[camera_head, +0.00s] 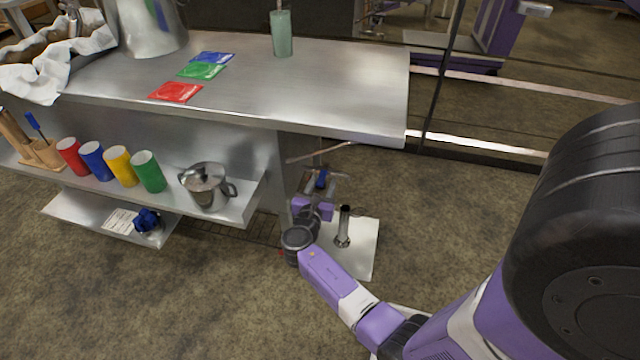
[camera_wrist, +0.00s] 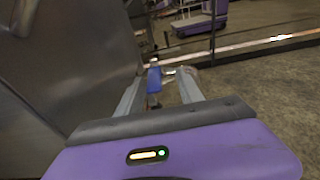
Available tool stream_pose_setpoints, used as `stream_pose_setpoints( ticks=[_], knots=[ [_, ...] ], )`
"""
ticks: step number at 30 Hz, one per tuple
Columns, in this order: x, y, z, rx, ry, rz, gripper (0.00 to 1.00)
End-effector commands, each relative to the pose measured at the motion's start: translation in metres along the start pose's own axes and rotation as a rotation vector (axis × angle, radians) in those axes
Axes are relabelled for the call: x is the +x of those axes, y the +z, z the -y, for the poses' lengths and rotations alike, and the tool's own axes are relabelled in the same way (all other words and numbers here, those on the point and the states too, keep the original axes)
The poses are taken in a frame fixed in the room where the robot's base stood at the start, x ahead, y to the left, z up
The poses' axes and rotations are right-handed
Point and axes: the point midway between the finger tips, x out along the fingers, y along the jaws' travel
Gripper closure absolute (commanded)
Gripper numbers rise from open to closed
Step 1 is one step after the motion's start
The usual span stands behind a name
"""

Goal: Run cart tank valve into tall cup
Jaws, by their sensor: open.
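A small blue part (camera_head: 321,179), which looks like a valve handle, sits on metal fittings past the bench's right end. My gripper (camera_head: 318,188) is at these fittings, its fingers apart. In the wrist view the blue part (camera_wrist: 154,78) shows between the two open fingers (camera_wrist: 160,88), towards their tips; I cannot tell whether they touch it. A slim, upright metal cylinder with a dark top (camera_head: 343,226), which looks like the tall cup, stands on a pale floor plate (camera_head: 362,258), below and right of the gripper. The tank itself is not clearly visible.
The steel bench (camera_head: 330,85) is just left of my arm. Its lower shelf holds red, blue, yellow and green cups (camera_head: 150,172) and a metal pitcher (camera_head: 207,188). A pale green cylinder (camera_head: 282,35) stands on top. The floor (camera_head: 440,210) to the right is open.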

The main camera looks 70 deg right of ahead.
Motion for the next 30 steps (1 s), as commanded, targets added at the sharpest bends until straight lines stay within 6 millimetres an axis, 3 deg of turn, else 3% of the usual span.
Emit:
stream_pose_setpoints(
  ticks=[30],
  knots=[
    [0.005,0.001,0.022,0.0,-0.002,0.0,0.56]
  ],
)
